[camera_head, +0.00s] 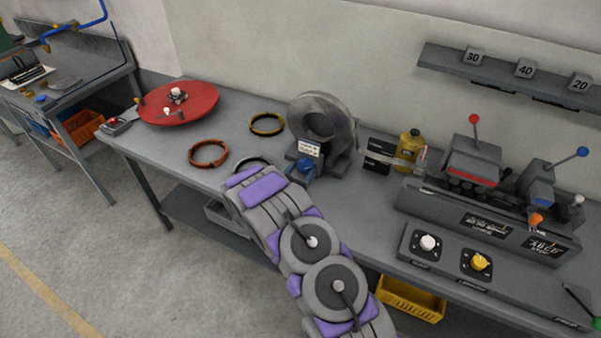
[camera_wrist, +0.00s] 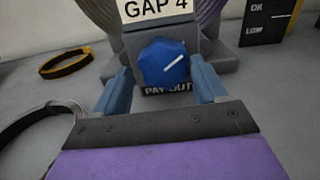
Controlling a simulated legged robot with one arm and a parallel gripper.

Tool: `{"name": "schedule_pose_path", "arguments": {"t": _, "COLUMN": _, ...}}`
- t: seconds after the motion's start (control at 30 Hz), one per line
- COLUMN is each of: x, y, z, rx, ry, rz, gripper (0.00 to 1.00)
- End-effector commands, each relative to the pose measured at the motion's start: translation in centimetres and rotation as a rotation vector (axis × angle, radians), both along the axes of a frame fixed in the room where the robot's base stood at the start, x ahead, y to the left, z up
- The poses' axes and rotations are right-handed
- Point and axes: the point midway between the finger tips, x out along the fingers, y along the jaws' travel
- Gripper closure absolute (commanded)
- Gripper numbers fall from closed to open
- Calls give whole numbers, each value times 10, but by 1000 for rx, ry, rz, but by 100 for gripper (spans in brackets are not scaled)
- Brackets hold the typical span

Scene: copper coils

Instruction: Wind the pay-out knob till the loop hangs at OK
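The blue pay-out knob (camera_wrist: 163,64) has a white pointer line slanting up to the right. It sits below a "GAP 4" sign (camera_wrist: 158,8) and above a "PAY-OUT" label (camera_wrist: 168,89). My gripper (camera_wrist: 161,70) is open, with one finger on each side of the knob; gaps seem to show, and contact is not clear. The knob's grey coil machine (camera_head: 322,118) stands on the bench. A black gauge board (camera_wrist: 268,22) reads "OK" above "LOW".
A yellow-black ring (camera_wrist: 66,62) and a copper ring (camera_head: 208,153) lie left of the machine. A red disc (camera_head: 179,103) lies farther left. A yellow bottle (camera_head: 410,143) and a red-handled machine (camera_head: 472,160) stand right. Bare bench (camera_head: 240,108) lies between the rings.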

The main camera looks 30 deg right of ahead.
Motion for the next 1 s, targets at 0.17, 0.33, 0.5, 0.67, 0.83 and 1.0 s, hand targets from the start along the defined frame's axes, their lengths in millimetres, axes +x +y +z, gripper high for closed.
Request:
{"name": "schedule_pose_path", "arguments": {"t": 0.17, "x": 0, "y": -3, "z": 0, "rx": 3, "ry": 0, "rz": -1, "gripper": 46}}
{"name": "schedule_pose_path", "arguments": {"t": 0.33, "x": 0, "y": -2, "z": 0, "rx": 1, "ry": 0, "rz": -2, "gripper": 62}}
{"name": "schedule_pose_path", "arguments": {"t": 0.5, "x": 0, "y": -1, "z": 0, "rx": 1, "ry": 1, "rz": -2, "gripper": 72}}
{"name": "schedule_pose_path", "arguments": {"t": 0.67, "x": -1, "y": -1, "z": -1, "rx": 11, "ry": -13, "rz": -3, "gripper": 72}}
{"name": "schedule_pose_path", "arguments": {"t": 0.83, "x": 0, "y": 0, "z": -1, "rx": 49, "ry": -61, "rz": -1, "gripper": 72}}
{"name": "schedule_pose_path", "arguments": {"t": 1.0, "x": 0, "y": 0, "z": -2, "rx": 120, "ry": -149, "rz": 1, "gripper": 72}}
